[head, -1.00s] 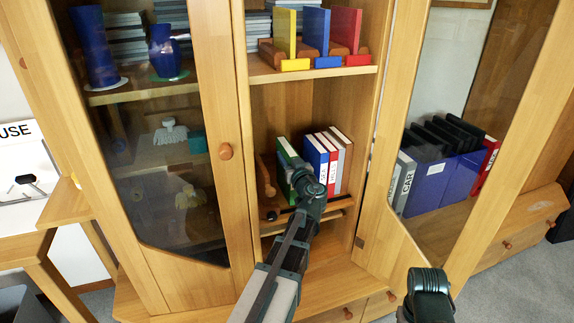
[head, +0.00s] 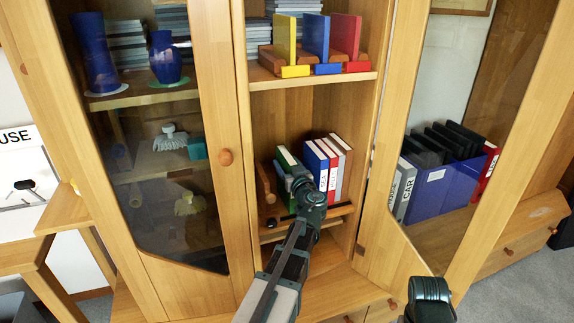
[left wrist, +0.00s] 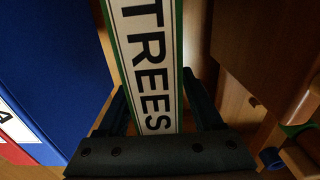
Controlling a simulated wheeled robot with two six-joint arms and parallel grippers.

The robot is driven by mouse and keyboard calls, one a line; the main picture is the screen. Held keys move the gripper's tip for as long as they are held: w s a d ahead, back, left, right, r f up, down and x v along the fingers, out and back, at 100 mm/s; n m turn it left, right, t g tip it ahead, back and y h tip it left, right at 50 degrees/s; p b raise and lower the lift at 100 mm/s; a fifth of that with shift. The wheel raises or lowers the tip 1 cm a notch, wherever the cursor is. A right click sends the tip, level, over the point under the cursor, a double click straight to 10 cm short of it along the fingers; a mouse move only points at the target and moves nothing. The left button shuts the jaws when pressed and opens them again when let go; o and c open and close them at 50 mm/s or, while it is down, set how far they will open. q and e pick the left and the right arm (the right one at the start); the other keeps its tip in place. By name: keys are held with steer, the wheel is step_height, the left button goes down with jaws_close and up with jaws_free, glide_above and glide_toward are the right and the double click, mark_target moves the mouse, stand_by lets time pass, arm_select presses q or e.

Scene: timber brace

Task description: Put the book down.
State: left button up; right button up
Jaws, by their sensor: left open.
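The green book (head: 286,160) stands upright on the middle shelf of the open cabinet section, left of the other books. In the left wrist view its white spine label (left wrist: 150,65) reads TREES. My left gripper (head: 297,181) is at its spine, partly covering it in the head view. In the left wrist view the gripper (left wrist: 160,115) is open, with one finger on each side of the spine. Whether a finger touches the book is unclear. The book's lower end is hidden.
Blue (head: 313,160), red (head: 329,163) and pale books stand close on the right. A wooden piece (head: 266,182) stands on the left. The glass door (head: 425,120) on the right stands open; the left door (head: 228,200) is shut.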

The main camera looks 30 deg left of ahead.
arm_select(q)
steer(key=v, duration=1.2)
steer(key=s+d+f+m+g+h, duration=0.3)
steer(key=s+d+f+g+h, duration=0.15)
steer(key=d+f, duration=0.3)
steer(key=s+d+f+m+g+h, duration=0.3)
steer(key=s+d+f, duration=0.25)
steer(key=f, duration=0.35)
steer(key=s+d+f+m+g+h, duration=0.2)
steer(key=s+d+m, duration=0.2)
steer(key=d, duration=0.3)
steer(key=s+d+f+m+g+h, duration=0.2)
steer(key=s+d+f+m+h, duration=0.1)
steer(key=s+d, duration=0.2)
steer(key=d, duration=0.2)
steer(key=shift+s+d+m, duration=0.35)
steer(key=shift+m, duration=0.05)
steer(key=shift+f, duration=0.1)
step_height(320, 180, up, 32)
steer(key=p, duration=3.2)
steer(key=shift+r, duration=0.2)
